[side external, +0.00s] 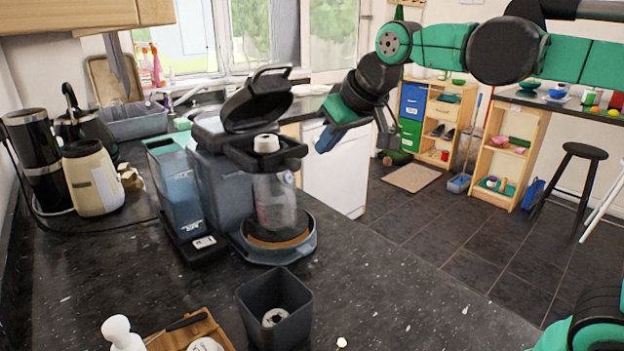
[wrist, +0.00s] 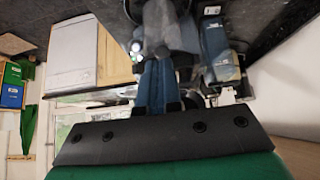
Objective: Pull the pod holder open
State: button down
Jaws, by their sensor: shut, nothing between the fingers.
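The coffee machine (side external: 222,185) stands on the dark granite counter with its black lid (side external: 257,100) raised. The black pod holder section (side external: 280,152) juts out under the lid, with a white round-topped piece (side external: 266,143) on it. A clear jar (side external: 275,205) stands below on the round base. My gripper (side external: 325,143) is to the right of the pod holder, in the air and apart from it, pointing down and left. In the wrist view its two blue fingers (wrist: 157,88) lie together, empty. The machine shows upside down beyond them, partly hidden.
A dark square cup (side external: 252,297) stands in front of the machine, near a wooden board (side external: 190,330) and a white bottle-shaped item (side external: 122,333). A beige kettle (side external: 93,178) is at the left. The counter right of the square cup is mostly clear.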

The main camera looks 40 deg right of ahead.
send_near(281, 160)
notch_tip(281, 160, up, 3)
jog(key=w, duration=0.1)
jog(key=x, duration=1)
jog(key=shift+d, duration=0.2)
jog(key=shift+s, duration=0.1)
jog(key=s, duration=0.8)
